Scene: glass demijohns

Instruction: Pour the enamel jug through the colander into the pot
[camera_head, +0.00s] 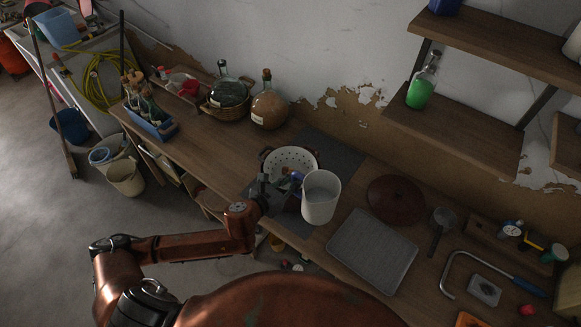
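The white enamel jug (320,200) is roughly upright at the front right of the colander, its open mouth facing up. My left gripper (289,184) is at the jug's left side and appears shut on its handle; its fingertips are partly hidden. I cannot tell how far the jug is above the bench. The white colander (290,158), with dark holes, sits behind the gripper on the bench. Dark reddish handles show at its sides. The pot is not clearly visible; it may be hidden under the colander. My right gripper is not in view.
A dark red round lid (396,200) and a grey ribbed mat (372,252) lie right of the jug. Demijohns (269,106) stand at the back left. A shelf (455,135) with a green bottle (422,88) overhangs the back right. Tools lie at the far right.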

